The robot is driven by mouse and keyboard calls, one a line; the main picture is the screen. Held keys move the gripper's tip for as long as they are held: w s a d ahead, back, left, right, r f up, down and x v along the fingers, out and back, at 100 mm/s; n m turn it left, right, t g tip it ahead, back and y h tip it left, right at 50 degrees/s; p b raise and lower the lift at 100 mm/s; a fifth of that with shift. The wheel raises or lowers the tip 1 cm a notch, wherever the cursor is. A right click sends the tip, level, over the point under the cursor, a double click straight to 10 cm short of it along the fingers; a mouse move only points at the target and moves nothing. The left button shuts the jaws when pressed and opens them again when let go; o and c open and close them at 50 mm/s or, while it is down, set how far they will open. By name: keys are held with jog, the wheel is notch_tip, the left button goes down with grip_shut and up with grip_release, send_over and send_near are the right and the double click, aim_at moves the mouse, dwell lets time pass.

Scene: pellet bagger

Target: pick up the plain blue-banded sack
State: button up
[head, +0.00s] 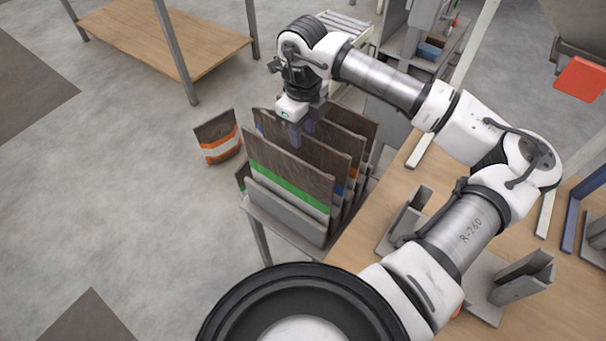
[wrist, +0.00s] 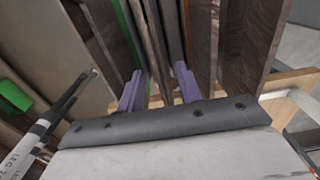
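Several flat brown sacks stand on edge in a grey rack (head: 285,212). The front one is a green-banded sack (head: 290,172). Behind it, a brown sack (head: 325,158) shows a small patch of blue near its right edge; its band is mostly hidden, and I cannot tell whether it is plain. My gripper (head: 302,132) points down into the tops of the sacks behind the green-banded one. In the wrist view, its two purple fingers (wrist: 160,88) are apart, with narrow sack edges between and beyond them. I see no clear grip on a sack.
An orange-and-white-banded sack (head: 219,138) sits on the floor left of the rack. A wooden table (head: 160,40) stands at the back left. A wooden bench (head: 400,215) with grey holders lies right of the rack. Neighbouring sacks crowd closely around the fingers.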

jog(key=shift+f, duration=1.2)
grip_shut()
jog(key=shift+r, duration=0.1)
